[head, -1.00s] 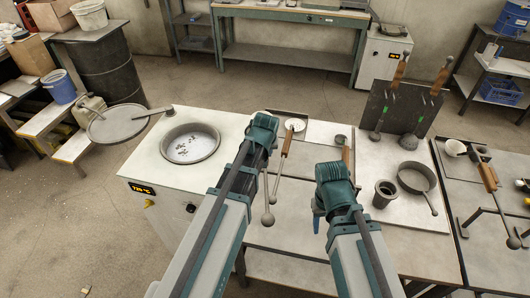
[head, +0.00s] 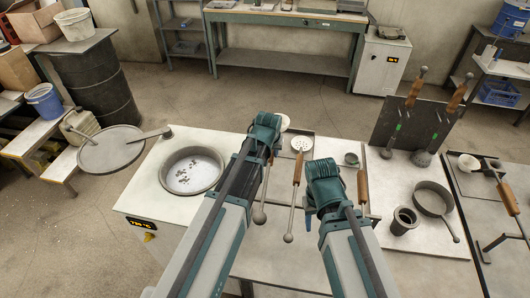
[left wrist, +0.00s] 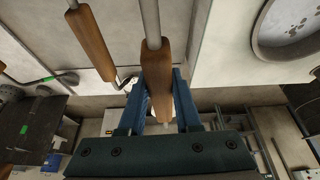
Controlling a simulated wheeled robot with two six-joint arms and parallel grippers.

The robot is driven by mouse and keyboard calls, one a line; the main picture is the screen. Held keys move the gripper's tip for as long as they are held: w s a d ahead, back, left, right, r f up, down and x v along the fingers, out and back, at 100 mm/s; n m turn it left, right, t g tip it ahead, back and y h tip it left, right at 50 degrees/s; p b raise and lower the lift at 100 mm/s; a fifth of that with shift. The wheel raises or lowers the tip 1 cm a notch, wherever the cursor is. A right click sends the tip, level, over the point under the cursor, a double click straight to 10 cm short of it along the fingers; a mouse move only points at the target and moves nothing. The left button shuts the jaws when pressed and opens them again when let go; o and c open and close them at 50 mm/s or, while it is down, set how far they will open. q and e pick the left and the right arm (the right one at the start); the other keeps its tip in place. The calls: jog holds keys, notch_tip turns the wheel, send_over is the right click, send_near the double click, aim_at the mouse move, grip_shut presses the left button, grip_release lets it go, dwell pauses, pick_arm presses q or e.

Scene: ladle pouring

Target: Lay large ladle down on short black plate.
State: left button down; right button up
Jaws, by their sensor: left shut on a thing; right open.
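My left gripper (head: 268,128) is shut on the brown wooden handle (left wrist: 157,78) of the large ladle. In the head view the ladle's thin rod hangs from the gripper to a rounded grey end (head: 259,216), held over the pale table. The fingers are partly hidden behind my arm in that view. A black board (head: 405,122) stands upright at the right with two wooden-handled ladles (head: 415,92) leaning on it. I cannot tell which surface is the short black plate. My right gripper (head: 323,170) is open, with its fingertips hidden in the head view.
Another wooden-handled ladle (head: 297,168) is close right of the held one. A white perforated disc (head: 301,143) lies behind it. A round pot (head: 192,171) is set in the furnace at the left. A dark cup (head: 404,220) and a pan (head: 432,199) stand at the right.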

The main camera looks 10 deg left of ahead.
aim_at(269, 164)
pick_arm(q)
jog(key=shift+d, duration=0.1)
notch_tip(269, 164, down, 8)
jog(key=b, duration=0.8)
jog(key=shift+f, duration=0.15)
dwell(0.3)
jog(key=shift+f+b, duration=0.2)
jog(key=shift+b, duration=0.3)
dwell(0.4)
jog(key=c, duration=0.5)
grip_release()
jog(key=shift+s+r, duration=0.1)
jog(key=p+v, duration=1.2)
jog(key=v, duration=0.1)
jog(key=shift+s+r+p, duration=0.15)
jog(key=shift+r+p, duration=0.15)
jog(key=shift+p, duration=0.1)
notch_tip(269, 164, up, 7)
jog(key=p, duration=0.7)
